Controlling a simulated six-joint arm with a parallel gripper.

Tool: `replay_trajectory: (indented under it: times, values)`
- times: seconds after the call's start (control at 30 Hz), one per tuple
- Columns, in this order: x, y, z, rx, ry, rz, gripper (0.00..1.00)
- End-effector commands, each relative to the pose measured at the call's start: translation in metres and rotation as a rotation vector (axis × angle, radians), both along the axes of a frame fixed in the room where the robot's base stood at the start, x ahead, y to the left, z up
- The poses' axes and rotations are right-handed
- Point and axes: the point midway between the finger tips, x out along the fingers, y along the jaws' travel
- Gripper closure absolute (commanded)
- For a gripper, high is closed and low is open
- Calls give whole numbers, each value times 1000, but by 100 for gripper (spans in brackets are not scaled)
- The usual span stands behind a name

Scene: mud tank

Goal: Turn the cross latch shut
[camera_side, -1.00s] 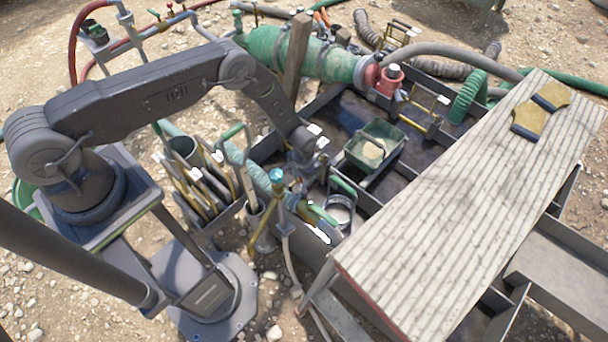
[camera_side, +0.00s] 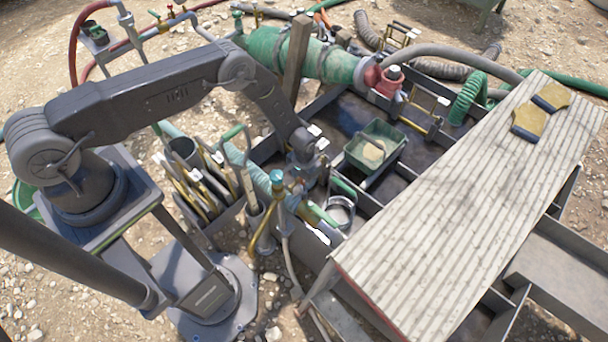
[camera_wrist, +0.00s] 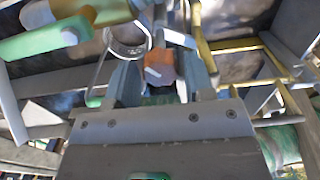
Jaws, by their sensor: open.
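My gripper (camera_wrist: 160,82) points into the tank in the wrist view, with its two fingers apart. A small block with orange and pale faces (camera_wrist: 160,66) shows between the fingertips; I cannot tell whether it touches them or belongs to the cross latch. In the side view my gripper (camera_side: 305,176) is low over the near-left compartments of the tank, beside the teal-topped valve (camera_side: 276,176). The tips are too small and covered there to make out. I cannot clearly pick out the cross latch in either view.
A round metal pan (camera_side: 340,211) stands just right of my gripper. A green tray (camera_side: 375,146) sits in the tank farther right. A slatted board (camera_side: 455,210) with gloves covers the right side. A wooden post (camera_side: 297,55) rises behind my forearm.

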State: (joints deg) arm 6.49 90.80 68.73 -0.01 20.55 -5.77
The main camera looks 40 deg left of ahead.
Motion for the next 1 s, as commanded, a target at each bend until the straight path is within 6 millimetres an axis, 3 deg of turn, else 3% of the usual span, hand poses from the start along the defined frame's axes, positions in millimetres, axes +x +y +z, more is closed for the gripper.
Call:
replay_trajectory:
  times: [0.27,0.7,1.0]
  values:
    - [1,0,27,0,-3,0,52]
    - [1,0,117,0,-2,0,52]
    - [0,0,138,0,0,0,52]
